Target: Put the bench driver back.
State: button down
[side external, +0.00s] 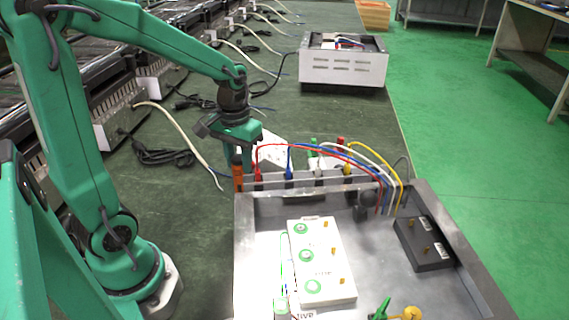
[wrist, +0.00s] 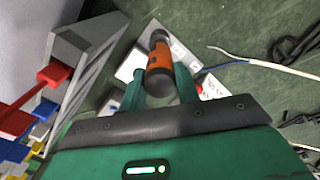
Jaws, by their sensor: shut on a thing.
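The bench driver has an orange handle with dark ends (wrist: 159,62). In the wrist view it lies between my two green fingers, and my gripper (wrist: 160,78) is shut on it. In the side view the orange handle (side external: 238,176) shows below my gripper (side external: 239,160), at the back left corner of the metal tray (side external: 244,215). I cannot tell whether the driver touches the tray or the bench. Its tip is hidden. A white marked plate (wrist: 190,62) lies behind the driver, and it also shows in the side view (side external: 274,150).
Coloured plugs and leads (side external: 320,150) rise along the tray's back wall, right of my gripper. The tray holds a white terminal board (side external: 322,262) and a black block (side external: 424,243). A white power unit (side external: 343,65) stands farther back. Loose cables (side external: 165,150) lie left on the green bench.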

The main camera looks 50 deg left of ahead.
jog(key=shift+f, duration=0.1)
jog(key=c, duration=1)
grip_release()
jog(key=shift+c, duration=0.2)
notch_tip(320, 180, up, 13)
jog(key=shift+s+d+f, duration=0.1)
jog(key=s+d+f+m+t, duration=0.2)
jog(key=s+d+m+t, duration=0.2)
jog(key=s+d, duration=0.3)
jog(key=shift+s+f+m+t, duration=0.3)
jog(key=shift+f+t, duration=0.1)
jog(key=shift+t, duration=0.4)
